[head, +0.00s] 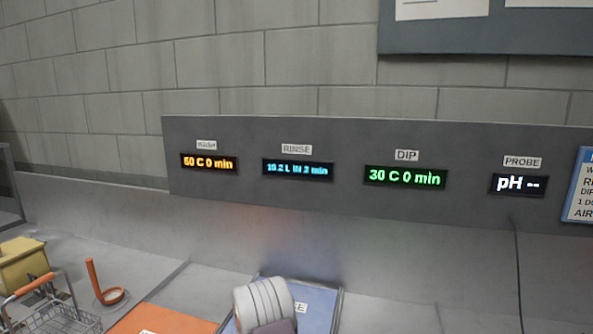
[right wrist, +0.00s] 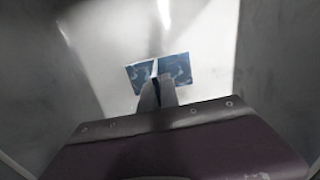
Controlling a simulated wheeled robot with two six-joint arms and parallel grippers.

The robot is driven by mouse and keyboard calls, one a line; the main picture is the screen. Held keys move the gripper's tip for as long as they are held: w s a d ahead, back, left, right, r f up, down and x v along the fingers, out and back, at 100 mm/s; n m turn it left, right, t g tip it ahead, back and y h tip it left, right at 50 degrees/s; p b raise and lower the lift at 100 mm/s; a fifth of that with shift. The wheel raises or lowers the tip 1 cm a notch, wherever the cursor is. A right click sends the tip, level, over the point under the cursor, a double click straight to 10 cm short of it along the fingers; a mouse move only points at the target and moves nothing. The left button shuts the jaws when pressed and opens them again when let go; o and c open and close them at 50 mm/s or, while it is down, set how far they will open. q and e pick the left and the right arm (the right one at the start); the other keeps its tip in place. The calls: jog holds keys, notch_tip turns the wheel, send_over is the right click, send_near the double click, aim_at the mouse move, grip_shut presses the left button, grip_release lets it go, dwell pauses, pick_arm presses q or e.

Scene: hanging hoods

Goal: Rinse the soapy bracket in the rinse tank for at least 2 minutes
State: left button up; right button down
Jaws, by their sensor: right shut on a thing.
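In the right wrist view my right gripper (right wrist: 158,92) is shut on the blue bracket (right wrist: 176,69), which spreads out on both sides of the fingertips. Pale streaks show on the bracket's blue faces; I cannot tell whether they are soap or glare. Smooth grey walls (right wrist: 90,50) surround the bracket and look like the inside of a tank. In the head view the blue rinse area (head: 318,299), its label partly hidden, lies behind my pale arm link. The rinse display (head: 297,169) is lit and seems to read 19.2 L in 2 min. My left gripper is out of view.
The grey panel (head: 232,135) also carries a wash display (head: 209,163), a dip display (head: 405,176) and a pH probe display (head: 518,184). At lower left are an orange panel (head: 165,318), an orange upright holder (head: 97,281), a wire basket (head: 62,319) and a yellow box (head: 22,264).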

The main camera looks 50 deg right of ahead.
notch_tip(320, 180, up, 18)
jog(key=p, duration=1.6)
jog(key=shift+r, duration=0.25)
